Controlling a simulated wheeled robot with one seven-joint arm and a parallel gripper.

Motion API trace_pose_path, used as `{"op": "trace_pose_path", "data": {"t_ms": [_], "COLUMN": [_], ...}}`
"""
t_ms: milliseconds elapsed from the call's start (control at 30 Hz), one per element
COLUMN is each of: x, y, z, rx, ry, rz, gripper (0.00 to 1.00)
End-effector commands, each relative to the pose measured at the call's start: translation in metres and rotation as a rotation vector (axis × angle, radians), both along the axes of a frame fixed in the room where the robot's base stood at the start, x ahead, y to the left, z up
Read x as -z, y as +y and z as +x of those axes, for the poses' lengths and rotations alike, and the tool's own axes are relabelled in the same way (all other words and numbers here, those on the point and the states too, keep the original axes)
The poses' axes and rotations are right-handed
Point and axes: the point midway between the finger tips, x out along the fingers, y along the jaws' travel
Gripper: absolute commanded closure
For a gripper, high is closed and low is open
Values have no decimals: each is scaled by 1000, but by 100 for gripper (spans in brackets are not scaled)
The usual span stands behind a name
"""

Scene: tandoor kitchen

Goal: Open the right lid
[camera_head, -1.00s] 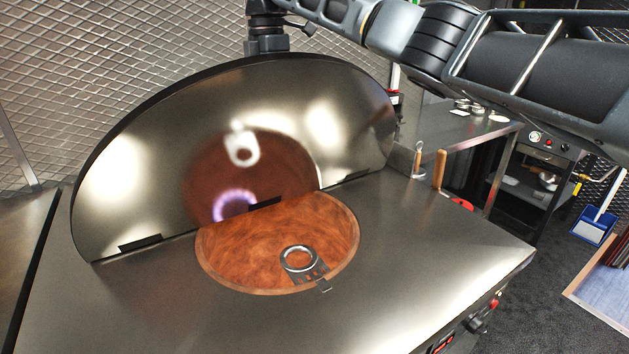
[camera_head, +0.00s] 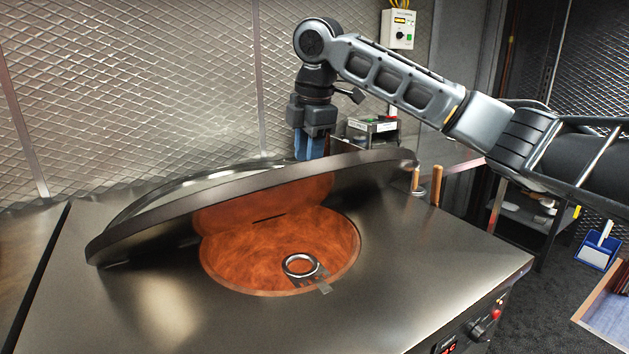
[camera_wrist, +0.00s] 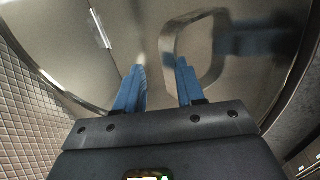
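The raised metal lid (camera_head: 140,225) leans low over the round orange tandoor mouth (camera_head: 230,280) in the head view. Its dark rim slopes across the picture, and its underside reflects the orange. My gripper (camera_head: 310,146) points down behind the lid, and the rim hides its fingertips. In the wrist view my gripper's blue fingers (camera_wrist: 160,72) are apart, next to a loop handle (camera_wrist: 222,14) on the lid's shiny outer face. The handle's left bar lies about in line with the gap between them. I cannot tell whether they touch it.
A metal ring (camera_head: 300,264) with a perforated plate sits at the mouth's front. Bare steel counter (camera_head: 430,270) surrounds the mouth. Wooden handles (camera_head: 437,186) stand at the back right. A mesh wall (camera_head: 130,90) rises behind, with a control box (camera_head: 398,29) on it.

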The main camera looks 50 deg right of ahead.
Motion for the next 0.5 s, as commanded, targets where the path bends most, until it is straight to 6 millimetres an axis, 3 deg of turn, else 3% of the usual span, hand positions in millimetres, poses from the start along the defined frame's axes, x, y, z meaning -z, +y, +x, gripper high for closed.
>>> {"op": "trace_pose_path", "data": {"t_ms": [33, 200, 500], "x": [10, 21, 25], "y": [0, 4, 6], "z": [-6, -18, -24], "rx": [0, 1, 0], "ry": [0, -2, -2], "rz": [-2, -1, -1], "gripper": [62, 62, 62]}}
